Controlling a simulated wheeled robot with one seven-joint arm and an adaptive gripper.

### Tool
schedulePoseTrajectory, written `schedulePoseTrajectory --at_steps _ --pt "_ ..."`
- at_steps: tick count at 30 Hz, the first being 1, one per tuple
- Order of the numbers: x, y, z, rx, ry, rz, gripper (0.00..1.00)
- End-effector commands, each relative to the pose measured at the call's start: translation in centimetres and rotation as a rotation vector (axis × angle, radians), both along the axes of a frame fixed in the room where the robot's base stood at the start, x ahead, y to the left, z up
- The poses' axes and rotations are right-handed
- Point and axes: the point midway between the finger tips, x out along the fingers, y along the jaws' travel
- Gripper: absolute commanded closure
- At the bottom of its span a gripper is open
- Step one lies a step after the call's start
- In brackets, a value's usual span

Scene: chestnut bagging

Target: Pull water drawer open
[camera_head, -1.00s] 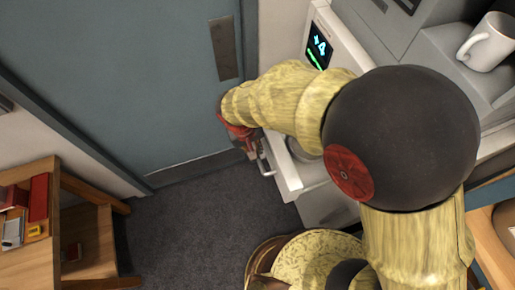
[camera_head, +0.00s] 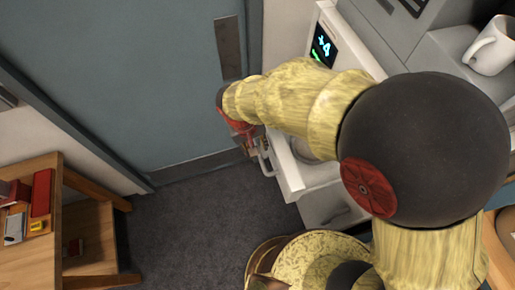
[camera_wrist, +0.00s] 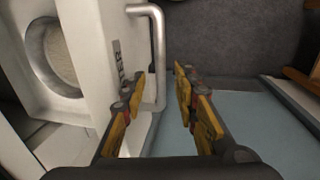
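The water drawer (camera_head: 290,180) is white and stands partly out of the machine, with a round recess showing inside. The wrist view shows the drawer front (camera_wrist: 112,45) at the left, with part of a dark label, "ER", readable. Its metal bar handle (camera_wrist: 160,55) shows in the wrist view, and its end also shows in the head view (camera_head: 266,167). My gripper (camera_wrist: 155,85) has its two yellow and black fingers apart, one on each side of the handle bar. I cannot tell whether either finger touches it. In the head view my gripper (camera_head: 252,147) is partly hidden by my arm.
A blue-grey door (camera_head: 130,90) is close beyond my gripper. A wooden shelf table (camera_head: 95,245) stands at lower left. A white mug (camera_head: 490,48) sits on the machine (camera_head: 440,65). The dark carpet (camera_head: 190,225) between table and machine is clear.

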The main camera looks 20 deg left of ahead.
Motion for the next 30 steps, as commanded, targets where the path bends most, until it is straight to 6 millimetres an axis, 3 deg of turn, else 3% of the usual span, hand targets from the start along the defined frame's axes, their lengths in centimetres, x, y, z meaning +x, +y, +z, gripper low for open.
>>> schedulePoseTrajectory --at_steps 9,15,30 --pt "-0.6 1.1 6.5 0.004 -0.003 0.001 0.7" --pt "-0.9 1.5 8.9 0.001 -0.002 0.0 0.7" --pt "-1.0 1.5 9.6 0.001 -0.001 0.0 0.7"
